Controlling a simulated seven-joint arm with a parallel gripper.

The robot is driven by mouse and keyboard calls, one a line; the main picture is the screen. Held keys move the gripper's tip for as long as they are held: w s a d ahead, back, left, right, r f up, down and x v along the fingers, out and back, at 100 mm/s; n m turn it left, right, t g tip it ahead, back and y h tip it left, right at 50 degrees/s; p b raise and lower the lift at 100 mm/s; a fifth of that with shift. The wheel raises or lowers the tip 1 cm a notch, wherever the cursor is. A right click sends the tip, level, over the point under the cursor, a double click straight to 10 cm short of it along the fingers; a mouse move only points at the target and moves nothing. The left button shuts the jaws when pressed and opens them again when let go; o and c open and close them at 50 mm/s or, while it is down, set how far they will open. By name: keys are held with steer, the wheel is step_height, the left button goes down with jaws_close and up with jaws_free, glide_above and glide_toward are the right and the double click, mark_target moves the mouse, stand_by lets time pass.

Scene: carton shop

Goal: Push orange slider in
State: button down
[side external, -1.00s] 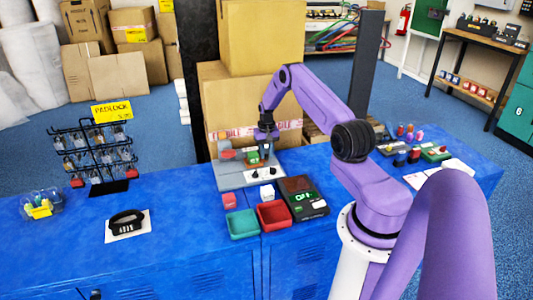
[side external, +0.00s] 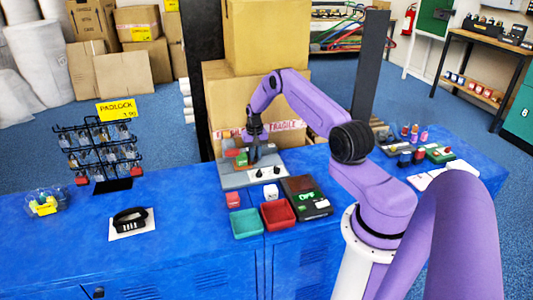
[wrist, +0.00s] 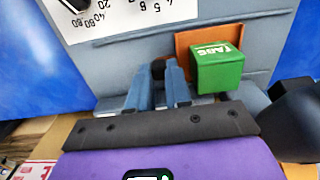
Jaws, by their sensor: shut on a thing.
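An orange slider plate (wrist: 183,46) shows in the wrist view, upright on the grey panel (wrist: 125,60). A green block with a white label (wrist: 218,68) stands in front of it and hides part of it. My gripper (wrist: 160,78) is shut on a small dark brown piece (wrist: 158,68) just left of the orange plate. I cannot tell whether that piece is part of the slider. In the side view my gripper (side external: 254,160) points down at the grey panel (side external: 236,180), just right of the green block (side external: 241,158).
Cartons (side external: 240,95) rise behind.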

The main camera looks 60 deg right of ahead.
steer(key=shift+w+a, duration=0.4)
steer(key=shift+w, duration=0.05)
steer(key=c, duration=1.3)
jaws_free()
steer(key=shift+r, duration=0.1)
step_height(320, 180, up, 17)
steer(key=shift+r, duration=0.15)
